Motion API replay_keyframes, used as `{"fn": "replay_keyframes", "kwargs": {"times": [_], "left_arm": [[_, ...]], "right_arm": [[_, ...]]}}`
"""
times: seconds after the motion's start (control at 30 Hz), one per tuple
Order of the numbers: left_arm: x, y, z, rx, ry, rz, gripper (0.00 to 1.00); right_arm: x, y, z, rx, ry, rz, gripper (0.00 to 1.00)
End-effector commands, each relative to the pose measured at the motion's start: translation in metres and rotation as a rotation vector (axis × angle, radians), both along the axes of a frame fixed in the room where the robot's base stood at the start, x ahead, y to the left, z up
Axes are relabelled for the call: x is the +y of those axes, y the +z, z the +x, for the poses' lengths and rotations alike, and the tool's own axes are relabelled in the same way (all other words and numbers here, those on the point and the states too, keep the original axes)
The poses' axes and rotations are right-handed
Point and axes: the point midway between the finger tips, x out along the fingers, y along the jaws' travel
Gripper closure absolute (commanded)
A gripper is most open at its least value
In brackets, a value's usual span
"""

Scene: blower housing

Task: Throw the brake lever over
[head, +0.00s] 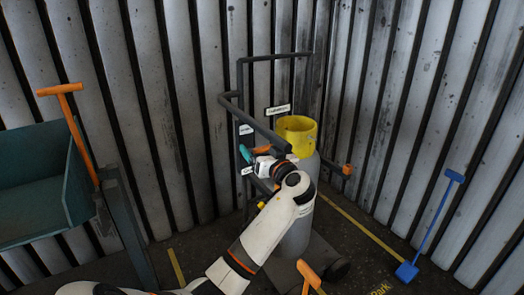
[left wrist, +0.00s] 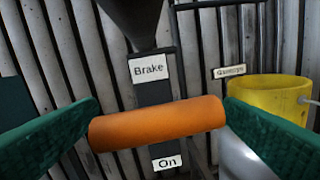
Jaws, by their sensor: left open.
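The brake lever's orange handle (left wrist: 158,122) lies crosswise between the green finger pads of my left gripper in the left wrist view. Its ends reach nearly to both pads; I cannot tell whether they touch. A white "Brake" label (left wrist: 150,68) is behind and above the handle, and an "On" label (left wrist: 167,162) is below it. In the head view my left gripper (head: 252,155) is open at the dark pipe frame, with a teal fingertip visible. The lever is mostly hidden there by my gripper and wrist. My right gripper is not in view.
A dark pipe frame (head: 240,80) surrounds a grey cylinder (head: 296,235) with a yellow top (head: 298,135). A blue shovel (head: 430,225) leans at right. Corrugated walls close the corner.

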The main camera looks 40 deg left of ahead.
Motion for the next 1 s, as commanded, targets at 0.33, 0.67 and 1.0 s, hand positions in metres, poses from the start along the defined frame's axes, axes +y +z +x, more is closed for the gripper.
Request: {"fn": "replay_keyframes", "kwargs": {"times": [0.33,0.67,1.0], "left_arm": [[0.0023,0.0002,0.0008,-0.001,0.000,0.000,0.17],[0.0018,0.0002,0.0010,-0.001,-0.001,-0.001,0.71],[0.0044,-0.0029,0.0012,-0.004,-0.002,0.011,0.72]], "right_arm": [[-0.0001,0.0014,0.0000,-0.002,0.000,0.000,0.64],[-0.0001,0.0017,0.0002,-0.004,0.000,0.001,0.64],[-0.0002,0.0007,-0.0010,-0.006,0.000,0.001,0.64]]}}
